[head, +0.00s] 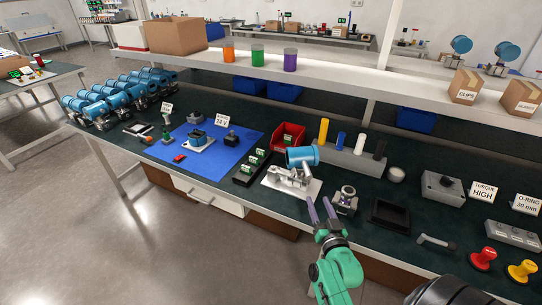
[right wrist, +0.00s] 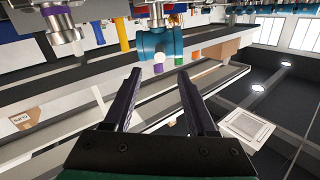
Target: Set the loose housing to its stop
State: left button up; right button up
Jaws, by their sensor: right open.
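A blue cylindrical housing (head: 303,155) lies on a pale metal bracket (head: 288,179) on a white plate (head: 312,189) at the middle of the bench. The blue housing also shows in the right wrist view (right wrist: 152,46), beyond the fingertips. I cannot tell how far it is turned or seated. My right gripper (head: 321,212) is open and empty, with its dark purple fingers pointing at the bench just in front of the plate, apart from the housing. In the right wrist view its fingers (right wrist: 160,98) are spread with nothing between them. My left gripper is out of view.
A small metal fixture (head: 345,199) stands right of the plate, close to the right gripper. A black tray (head: 390,215) lies farther right, a red bin (head: 288,136) behind, and a blue mat (head: 215,150) to the left. A shelf (head: 350,90) overhangs the bench's back.

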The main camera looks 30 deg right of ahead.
aim_at(310, 178)
jog(key=x, duration=1.3)
jog(key=shift+w+d+r, duration=0.15)
jog(key=shift+w+r, duration=0.05)
jog(key=shift+r, duration=0.15)
jog(key=shift+p, duration=0.3)
grip_shut()
dwell(0.3)
